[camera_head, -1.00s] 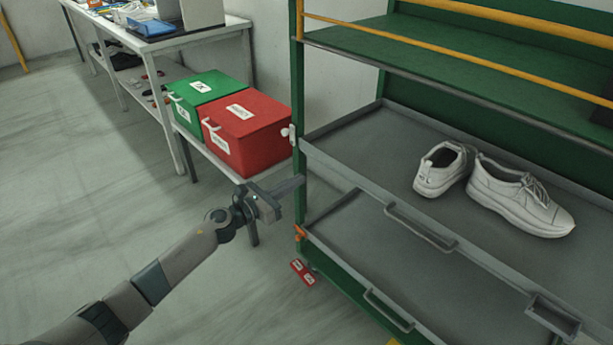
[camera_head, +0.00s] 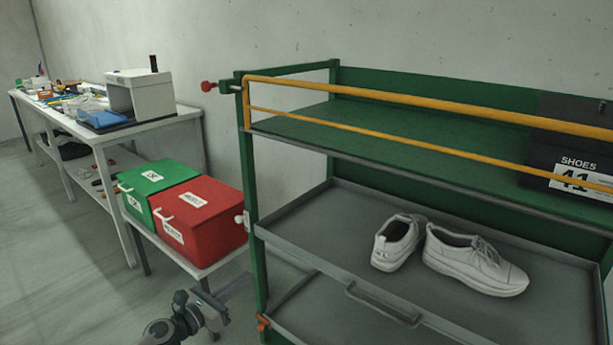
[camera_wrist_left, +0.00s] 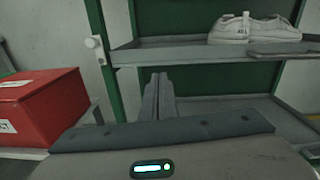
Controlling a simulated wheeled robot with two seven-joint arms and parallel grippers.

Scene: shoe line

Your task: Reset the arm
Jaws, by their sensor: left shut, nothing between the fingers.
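My left gripper (camera_head: 236,287) shows at the bottom of the head view, in front of the green rack's (camera_head: 258,215) left post and below the red box. Its fingers are shut with nothing between them. In the left wrist view the shut fingers (camera_wrist_left: 158,97) point toward the rack, below its grey tray. Most of my left arm is below the head view's lower edge. My right gripper is not in any view.
White shoes (camera_head: 475,264) stand on the rack's middle grey tray (camera_head: 300,240). A dark shoe box (camera_head: 560,160) is on the upper shelf. A red box (camera_head: 205,222) and a green box (camera_head: 150,185) sit on a low bench. A white table (camera_head: 150,128) holds assorted items.

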